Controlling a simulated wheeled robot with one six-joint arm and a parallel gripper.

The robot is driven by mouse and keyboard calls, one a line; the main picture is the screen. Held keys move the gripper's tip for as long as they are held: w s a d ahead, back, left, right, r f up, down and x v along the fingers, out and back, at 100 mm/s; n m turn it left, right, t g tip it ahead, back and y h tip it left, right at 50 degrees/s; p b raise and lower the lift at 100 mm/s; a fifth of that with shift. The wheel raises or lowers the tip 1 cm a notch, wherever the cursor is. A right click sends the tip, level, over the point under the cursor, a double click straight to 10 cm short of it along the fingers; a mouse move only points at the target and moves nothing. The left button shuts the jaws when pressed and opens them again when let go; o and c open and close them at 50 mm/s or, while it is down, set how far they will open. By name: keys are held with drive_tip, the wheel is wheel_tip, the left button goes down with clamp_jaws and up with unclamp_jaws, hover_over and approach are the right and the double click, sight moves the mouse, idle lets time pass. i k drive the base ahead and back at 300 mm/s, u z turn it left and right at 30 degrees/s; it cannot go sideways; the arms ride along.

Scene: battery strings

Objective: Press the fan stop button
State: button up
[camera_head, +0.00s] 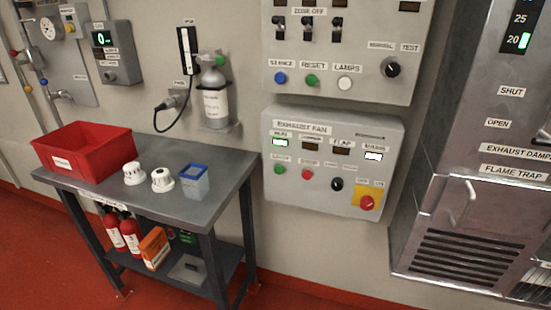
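The exhaust fan panel (322,195) is a light grey box on the wall, right of the table. In its lower row are a green button (280,170) and, right of it, a red button (307,174). The small labels above these buttons are too blurred to read surely. Nothing covers the buttons. My gripper is not in view.
A black knob (337,184) and a red rotary switch (367,203) on yellow sit right of the red button. A control panel (345,60) hangs above. A metal cabinet (468,215) stands right. A grey table (215,160) with a red bin (85,150) stands left.

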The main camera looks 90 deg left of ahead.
sight(308, 174)
drive_tip(key=u, duration=2.55)
